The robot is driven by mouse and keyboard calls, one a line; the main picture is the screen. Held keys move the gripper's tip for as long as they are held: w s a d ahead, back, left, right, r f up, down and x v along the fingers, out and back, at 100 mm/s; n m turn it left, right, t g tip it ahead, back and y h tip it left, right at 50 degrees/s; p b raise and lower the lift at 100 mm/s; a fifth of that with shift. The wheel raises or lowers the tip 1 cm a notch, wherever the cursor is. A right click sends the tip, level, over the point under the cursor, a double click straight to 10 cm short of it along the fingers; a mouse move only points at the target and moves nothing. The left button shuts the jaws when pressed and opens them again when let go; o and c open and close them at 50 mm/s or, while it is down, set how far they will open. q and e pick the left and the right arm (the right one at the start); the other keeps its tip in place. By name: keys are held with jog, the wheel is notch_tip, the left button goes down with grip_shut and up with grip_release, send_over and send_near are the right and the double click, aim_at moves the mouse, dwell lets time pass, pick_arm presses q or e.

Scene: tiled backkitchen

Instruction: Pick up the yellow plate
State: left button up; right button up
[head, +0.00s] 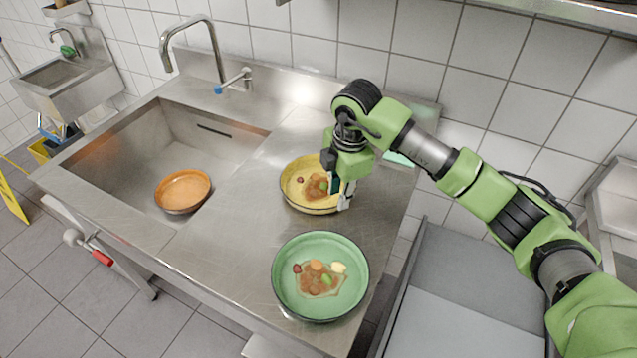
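The yellow plate (296,198) sits on the steel counter right of the sink, with brown and red food scraps in it. My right gripper (341,194) points down at the plate's right rim. One finger is over the inside of the plate and the other is at its outer right edge. The gripper hides part of that rim, and I cannot tell whether the fingers press on it. The plate looks level on the counter. My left gripper is not in view.
A green plate (345,302) with food scraps sits near the counter's front edge. An orange plate (183,190) lies in the sink basin (150,135). A tall faucet (205,25) stands behind the sink. A pale green item (398,159) lies behind my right arm. The tiled wall is close behind.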

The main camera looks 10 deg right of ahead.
aim_at(335, 209)
jog(key=shift+w+a+f+p, duration=0.15)
jog(key=shift+f+p, duration=0.15)
jog(key=shift+f, duration=0.7)
jog(key=shift+a+f+p, duration=0.15)
jog(key=shift+f+p, duration=0.15)
jog(key=shift+f, duration=0.65)
grip_shut()
jog(key=shift+r, duration=0.1)
jog(key=shift+r, duration=0.1)
